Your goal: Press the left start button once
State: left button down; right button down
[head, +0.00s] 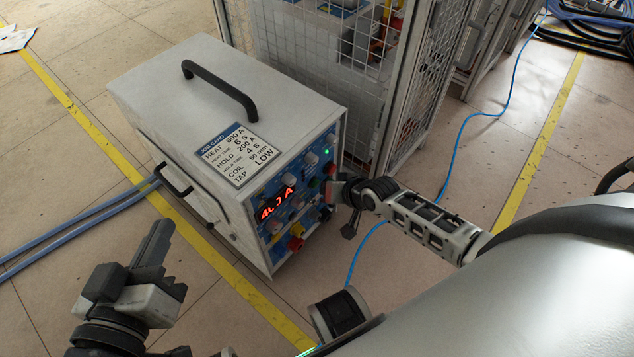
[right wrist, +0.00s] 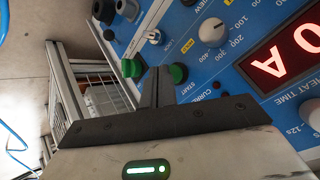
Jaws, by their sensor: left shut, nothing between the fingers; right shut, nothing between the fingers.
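The induction heater (head: 215,85) is a pale box with a blue front panel. In the right wrist view the panel (right wrist: 236,72) looks turned over and shows two green buttons. One green button (right wrist: 178,73) is on the display side, by START lettering; the other green button (right wrist: 131,68) is farther left in the picture. My right gripper (right wrist: 158,72) is shut and empty, its tips between the two, closer to the display-side button; I cannot tell whether they touch it. In the head view it is at the panel's right edge (head: 335,190). My left gripper (head: 160,238) is shut, empty, and clear of the heater.
A red lit display (head: 276,204) and several knobs share the panel. A job card (head: 237,153) and black handle (head: 220,88) are on top. A mesh cage (head: 310,50) stands behind. Blue hoses (head: 80,223) and a blue cable (head: 462,130) lie on the floor.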

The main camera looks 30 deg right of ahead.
jog(key=shift+s+d, duration=0.1)
jog(key=shift+s, duration=0.05)
jog(key=s, duration=0.1)
jog(key=s+d+p, duration=0.1)
jog(key=s, duration=0.1)
jog(key=s+d+p, duration=0.1)
jog(key=shift+s, duration=0.35)
dwell(0.9)
